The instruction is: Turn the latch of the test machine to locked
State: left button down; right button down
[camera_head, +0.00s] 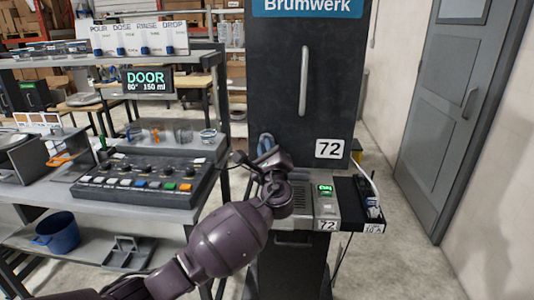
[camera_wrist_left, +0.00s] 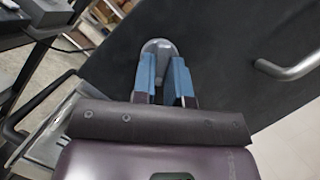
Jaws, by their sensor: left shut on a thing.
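The test machine (camera_head: 270,75) is a tall dark cabinet with a blue "Brumwerk" sign, a vertical bar handle and a "72" label. Its grey latch (camera_wrist_left: 158,46) shows in the left wrist view as a rounded plate on the dark front, with a part reaching down between my fingers. My left gripper (camera_head: 266,145) is at the lower left of the cabinet front. Its blue fingertips also show in the left wrist view (camera_wrist_left: 165,78), closed on the latch from both sides. In the head view the gripper and wrist mostly hide the latch. My right gripper is not in view.
A control panel with knobs and coloured buttons (camera_head: 145,180) stands on the shelf at the left. A display (camera_head: 146,80) reads "DOOR 80° 150 ml". A ledge with a green-lit switch (camera_head: 325,190) lies right of my wrist. Open floor and a grey door (camera_head: 455,110) are at the right.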

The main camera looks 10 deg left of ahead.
pick_arm(q)
jog(key=n+g, duration=0.1)
jog(key=n, duration=0.2)
jog(key=n+g, duration=0.1)
jog(key=n, duration=0.3)
jog(key=r+n+g+y, duration=0.1)
jog(key=n+g, duration=0.1)
jog(key=n, duration=0.2)
jog(key=shift+d+p, duration=0.1)
jog(key=shift+p, duration=0.2)
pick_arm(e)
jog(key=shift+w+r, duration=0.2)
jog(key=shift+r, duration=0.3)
pick_arm(q)
jog(key=shift+n, duration=0.3)
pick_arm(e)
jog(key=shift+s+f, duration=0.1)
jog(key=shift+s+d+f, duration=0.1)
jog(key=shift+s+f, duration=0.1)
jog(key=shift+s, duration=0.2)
pick_arm(q)
jog(key=c, duration=1.1)
grip_release()
jog(key=shift+c, duration=0.2)
jog(key=shift+f, duration=0.15)
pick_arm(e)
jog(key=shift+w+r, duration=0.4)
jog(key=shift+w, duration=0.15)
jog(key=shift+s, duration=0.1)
